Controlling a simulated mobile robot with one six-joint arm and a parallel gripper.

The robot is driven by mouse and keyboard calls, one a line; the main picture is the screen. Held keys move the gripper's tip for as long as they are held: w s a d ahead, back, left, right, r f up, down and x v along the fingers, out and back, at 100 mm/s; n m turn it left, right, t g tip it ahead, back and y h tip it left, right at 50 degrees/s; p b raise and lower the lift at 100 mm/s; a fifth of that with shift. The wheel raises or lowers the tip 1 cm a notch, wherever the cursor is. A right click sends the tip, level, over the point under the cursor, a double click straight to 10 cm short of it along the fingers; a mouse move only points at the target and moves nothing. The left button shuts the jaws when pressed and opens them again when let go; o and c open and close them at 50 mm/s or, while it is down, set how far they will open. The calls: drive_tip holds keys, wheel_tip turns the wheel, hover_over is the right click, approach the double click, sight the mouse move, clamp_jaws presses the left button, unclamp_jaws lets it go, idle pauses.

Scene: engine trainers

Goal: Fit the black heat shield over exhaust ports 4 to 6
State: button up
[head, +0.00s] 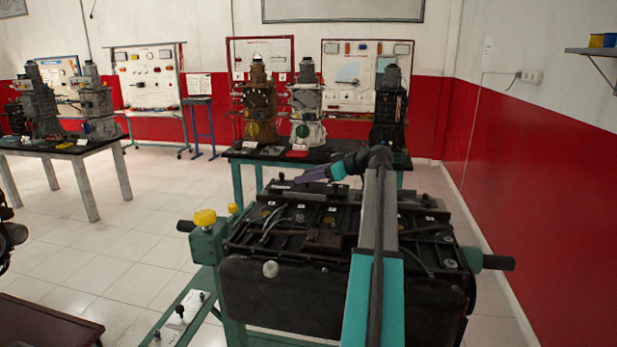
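A large black engine (345,290) is mounted on a green stand in the foreground, its top crowded with dark covers, hoses and small fittings. My arm rises in front of it and bends over its far side. My gripper (308,175), purple-grey beyond a teal wrist, is above the engine's far edge, pointing left. Its fingers are too small to tell open from shut, or whether they hold anything. I cannot pick out the black heat shield for certain among the dark parts. Exhaust ports 4 to 6 cannot be made out; my arm hides part of the engine's right half.
The green stand (207,243) has a yellow knob (204,217) and black handles at both sides. Behind, a table (235,152) bears several engine models. Another table (125,140) with engines stands at left. A red and white wall (545,180) runs along the right.

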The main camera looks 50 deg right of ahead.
drive_tip(key=shift+s, duration=0.15)
drive_tip(key=shift+s+d+r, duration=0.15)
drive_tip(key=shift+s+d, duration=0.1)
drive_tip(key=shift+s, duration=0.25)
drive_tip(key=b+v, duration=0.2)
drive_tip(key=v, duration=1)
drive_tip(key=shift+s+r+b, duration=0.2)
drive_tip(key=shift+b, duration=0.2)
drive_tip(key=shift+w, duration=0.1)
